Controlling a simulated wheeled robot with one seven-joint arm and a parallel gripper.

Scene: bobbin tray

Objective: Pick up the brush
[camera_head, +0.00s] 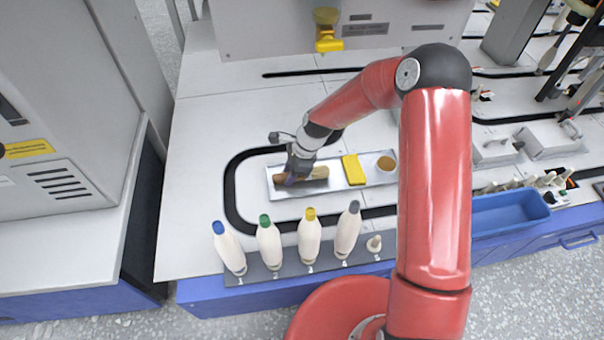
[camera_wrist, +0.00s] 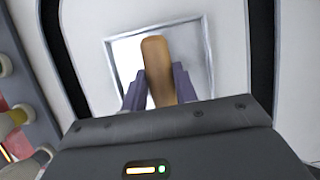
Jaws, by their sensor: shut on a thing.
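The brush (camera_head: 316,173) lies lengthwise over the left part of a metal tray (camera_head: 284,193) in the head view. Its brown handle (camera_wrist: 156,60) shows in the wrist view, between the two fingers. My gripper (camera_head: 292,179) is over the tray's left end and shut on the brush; in the wrist view its purple-grey fingers (camera_wrist: 158,90) stand on either side of the handle. The part of the brush beneath the gripper is hidden. I cannot tell whether the brush touches the tray.
A yellow block (camera_head: 354,170) and a round tan item (camera_head: 386,163) share the tray. Several cone bobbins, including a blue-tipped one (camera_head: 229,248), stand along the table's front edge. A blue bin (camera_head: 508,212) is at right. The table left of the tray is clear.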

